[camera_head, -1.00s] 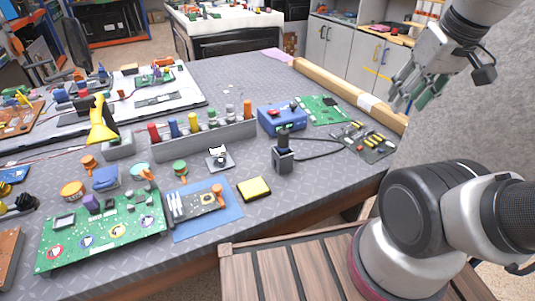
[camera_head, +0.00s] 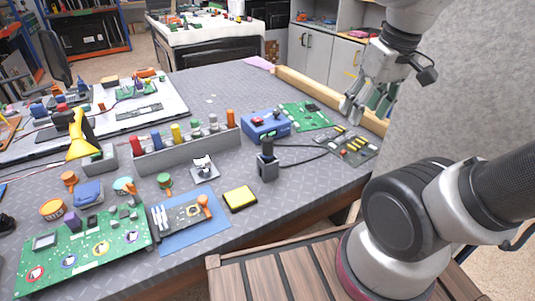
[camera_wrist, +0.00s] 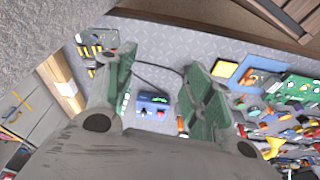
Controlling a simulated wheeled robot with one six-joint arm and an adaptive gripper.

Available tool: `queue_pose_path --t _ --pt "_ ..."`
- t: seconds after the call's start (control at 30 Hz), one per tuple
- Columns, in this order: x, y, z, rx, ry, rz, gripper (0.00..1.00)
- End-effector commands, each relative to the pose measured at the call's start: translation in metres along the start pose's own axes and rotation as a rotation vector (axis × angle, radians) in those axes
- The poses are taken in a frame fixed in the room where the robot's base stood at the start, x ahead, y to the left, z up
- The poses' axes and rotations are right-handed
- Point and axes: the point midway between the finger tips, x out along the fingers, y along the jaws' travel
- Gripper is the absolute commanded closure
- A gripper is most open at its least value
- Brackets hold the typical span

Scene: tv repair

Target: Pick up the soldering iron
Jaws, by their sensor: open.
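The soldering iron (camera_head: 267,147) looks like the black handle standing upright in a small dark square holder (camera_head: 268,170) near the table's front edge. A black cable runs from that spot to the right, past the blue soldering station (camera_head: 266,124). My gripper (camera_head: 365,108) hangs open and empty above the table's right side, to the right of the iron and higher than it. In the wrist view, the green-padded fingers (camera_wrist: 160,68) are spread apart. The blue station (camera_wrist: 152,101) and cable show between them. I cannot make out the iron there; the right finger may hide it.
A yellow sponge (camera_head: 239,199) lies left of the holder. A grey rack (camera_head: 190,149) of coloured bottles stands behind it. Circuit boards lie at right (camera_head: 349,147) and front left (camera_head: 85,243). A wooden slatted surface (camera_head: 275,270) is below the table edge.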

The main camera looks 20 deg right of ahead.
Motion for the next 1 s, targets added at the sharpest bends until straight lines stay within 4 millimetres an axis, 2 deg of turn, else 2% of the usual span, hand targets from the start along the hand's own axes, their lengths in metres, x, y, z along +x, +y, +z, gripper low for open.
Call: queue_pose_path --t 0.17,0.5,0.6,0.7,0.83,1.0 --pt "0.045 -0.044 -0.044 -0.235 -0.178 -0.029 0.47" --pt "0.131 -0.13 -0.113 -0.982 -0.301 -0.124 0.47" --pt "0.141 -0.139 -0.132 -1.18 -0.268 -0.15 0.47" --pt "0.137 -0.144 -0.147 -1.338 -0.216 -0.16 0.47" --pt "0.137 -0.145 -0.151 -1.482 -0.19 -0.171 0.47" --pt "0.147 -0.145 -0.148 -1.543 -0.187 -0.178 0.47"
